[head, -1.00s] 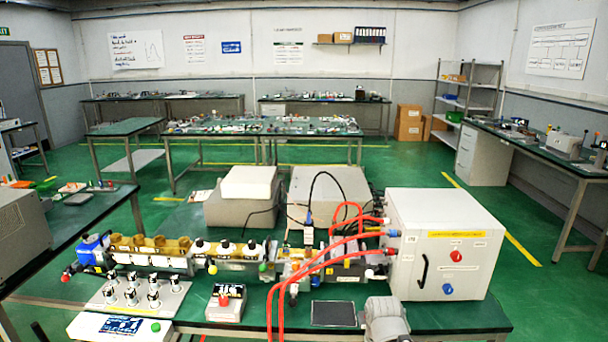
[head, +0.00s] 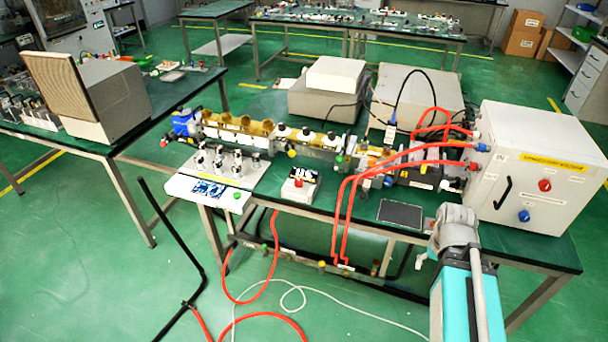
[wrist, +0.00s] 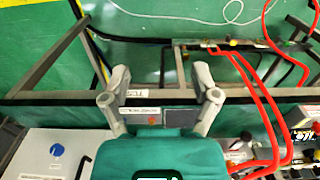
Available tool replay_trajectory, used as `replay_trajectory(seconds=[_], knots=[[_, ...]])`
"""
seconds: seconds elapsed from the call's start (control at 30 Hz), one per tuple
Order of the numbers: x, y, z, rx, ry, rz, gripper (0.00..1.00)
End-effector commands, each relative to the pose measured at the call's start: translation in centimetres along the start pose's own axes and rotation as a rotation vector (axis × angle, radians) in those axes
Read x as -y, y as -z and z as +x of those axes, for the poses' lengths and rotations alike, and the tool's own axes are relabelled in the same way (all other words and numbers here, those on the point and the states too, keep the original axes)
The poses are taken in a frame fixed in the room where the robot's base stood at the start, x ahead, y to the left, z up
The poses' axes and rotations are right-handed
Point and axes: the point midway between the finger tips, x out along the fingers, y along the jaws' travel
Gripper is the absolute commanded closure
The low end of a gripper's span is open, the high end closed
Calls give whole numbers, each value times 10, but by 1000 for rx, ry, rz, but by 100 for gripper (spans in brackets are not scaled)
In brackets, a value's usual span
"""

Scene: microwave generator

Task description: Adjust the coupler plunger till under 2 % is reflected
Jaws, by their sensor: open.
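A waveguide line (head: 265,142) runs along the bench, with gold-coloured pieces at left and white, dark-topped cylinders (head: 305,138) at its middle. A green knob (head: 340,158) and a yellow knob (head: 291,153) stick out of its front. I cannot tell for certain which part is the coupler plunger. A white box with a lit screen (head: 207,190) stands at the front left; its reading is too small to read. My gripper (wrist: 162,85) shows in the wrist view, open and empty, over the bench's front edge. In the head view only my arm shows, well right of the line.
A large white cabinet (head: 530,168) with a red and a blue knob stands at the right. Red hoses (head: 350,190) loop over the front edge.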

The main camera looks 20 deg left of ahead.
Motion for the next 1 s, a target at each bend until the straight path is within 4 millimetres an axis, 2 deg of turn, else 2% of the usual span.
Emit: replay_trajectory(seconds=[0.27, 0.47, 0.77, 1.0], knots=[[1, 3, 6, -12, -23, -37, 22], [2, 18, 27, -60, -141, -212, 22], [15, 61, 59, -142, -500, -723, 22], [44, 97, 69, -141, -844, -1169, 22]])
